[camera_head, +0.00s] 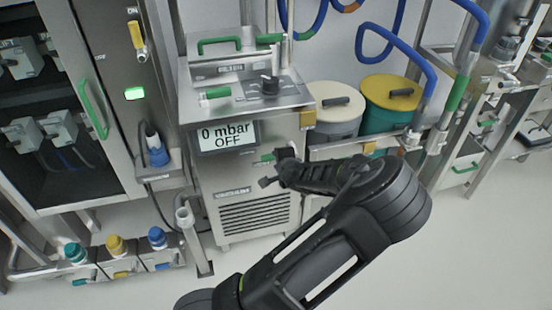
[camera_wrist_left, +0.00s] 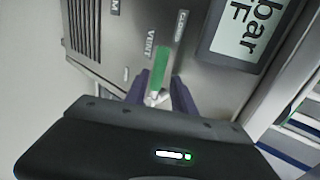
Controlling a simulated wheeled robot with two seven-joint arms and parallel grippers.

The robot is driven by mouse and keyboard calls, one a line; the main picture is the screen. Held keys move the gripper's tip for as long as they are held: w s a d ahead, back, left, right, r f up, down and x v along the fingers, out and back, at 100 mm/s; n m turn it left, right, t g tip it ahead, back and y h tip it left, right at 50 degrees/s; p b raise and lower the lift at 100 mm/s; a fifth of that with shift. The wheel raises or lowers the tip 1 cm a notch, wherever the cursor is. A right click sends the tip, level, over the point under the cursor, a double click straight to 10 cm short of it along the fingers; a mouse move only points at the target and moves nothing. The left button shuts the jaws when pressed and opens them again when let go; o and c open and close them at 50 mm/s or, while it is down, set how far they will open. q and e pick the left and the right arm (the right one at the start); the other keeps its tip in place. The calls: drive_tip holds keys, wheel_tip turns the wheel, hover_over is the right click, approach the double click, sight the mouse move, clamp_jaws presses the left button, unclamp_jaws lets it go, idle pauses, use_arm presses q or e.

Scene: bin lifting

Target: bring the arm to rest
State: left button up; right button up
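The arm in the head view comes up from the bottom, bends at right and reaches back left. Its gripper, my left gripper (camera_head: 272,169), is at the front of the steel vacuum machine (camera_head: 238,170). Its two fingers are spread apart. In the left wrist view the fingers (camera_wrist_left: 160,90) stand on both sides of the metal end of a small green valve handle (camera_wrist_left: 160,68), beside the label VENT. I cannot tell whether they touch it. The green handle also shows just above the gripper in the head view (camera_head: 267,157). My right gripper is not in view.
The machine's display (camera_head: 228,137) reads 0 mbar OFF. A steel cabinet (camera_head: 120,75) stands left. Blue hoses hang at upper right. Open floor lies below.

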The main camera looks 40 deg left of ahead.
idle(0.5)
use_arm(q)
drive_tip(key=s+d+f+n+g+h+p, duration=0.4)
drive_tip(key=s+d+f+n+g+h, duration=0.15)
drive_tip(key=s+d+f, duration=1.25)
drive_tip(key=s+d+r+n+h, duration=0.1)
drive_tip(key=s+d+h, duration=0.1)
drive_tip(key=d, duration=0.5)
drive_tip(key=s+d+r+n+h+p, duration=0.1)
drive_tip(key=s+d+r+h, duration=0.1)
drive_tip(key=d, duration=0.6)
drive_tip(key=s+d+r+n+h+p, duration=0.1)
drive_tip(key=s+d+h, duration=0.3)
drive_tip(key=d, duration=0.4)
drive_tip(key=shift+s+r, duration=0.25)
drive_tip(key=shift+s, duration=0.25)
